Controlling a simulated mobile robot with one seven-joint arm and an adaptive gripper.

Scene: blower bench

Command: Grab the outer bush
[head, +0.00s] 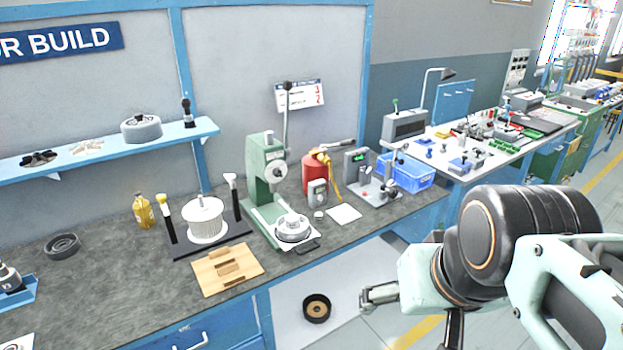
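I cannot tell for certain which part is the outer bush. A dark ring with a brown inside (317,308) lies on a pale flat surface below the bench's front edge. A dark grey ring-shaped part (62,246) lies on the left of the bench. My gripper (364,299) is right of the brown-lined ring, apart from it in the picture. It points left, and no held thing shows in it. It is small and side-on, so its finger gap is unclear.
The bench (100,290) carries a white finned rotor (205,218), a green press (264,180), a wooden block (227,269), a yellow bottle (144,211) and a blue bin (407,173). A blue shelf (90,159) holds small parts. Bare bench lies between the grey ring and wooden block.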

